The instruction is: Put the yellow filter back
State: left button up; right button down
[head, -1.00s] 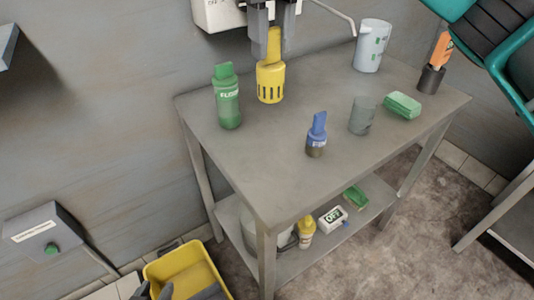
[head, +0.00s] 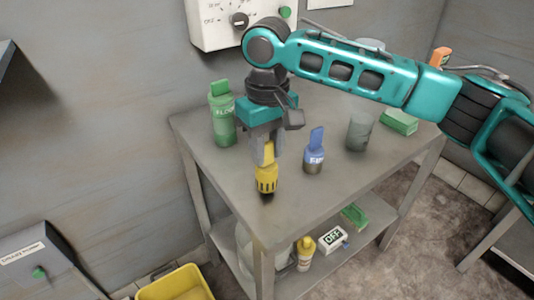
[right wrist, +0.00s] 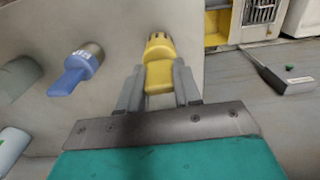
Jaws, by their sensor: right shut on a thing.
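The yellow filter (head: 266,180) is upright with its slotted end down, over the front left part of the grey table. My right gripper (head: 267,152) is shut on its narrow upper part. A dark patch shows right under the filter; I cannot tell whether it is a shadow or a part, or whether the filter touches the tabletop. In the right wrist view, the filter (right wrist: 159,73) sits between the two grey fingers, slotted end pointing away. My left gripper is not in view.
A blue-topped piece (head: 314,152) stands close right of the filter. A green bottle (head: 221,115) is behind left, a grey cup (head: 359,131) and green block (head: 399,122) to the right. A lower shelf holds a yellow bottle (head: 305,254). A yellow bin (head: 175,285) is on the floor.

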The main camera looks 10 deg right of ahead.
jog(key=shift+f, duration=0.8)
jog(key=c, duration=0.8)
grip_release()
jog(key=shift+f, duration=0.1)
jog(key=shift+r, duration=0.45)
notch_tip(320, 180, up, 11)
jog(key=shift+r+p, duration=0.2)
jog(key=shift+p, duration=0.35)
jog(key=shift+s+f, duration=0.1)
jog(key=shift+s, duration=0.05)
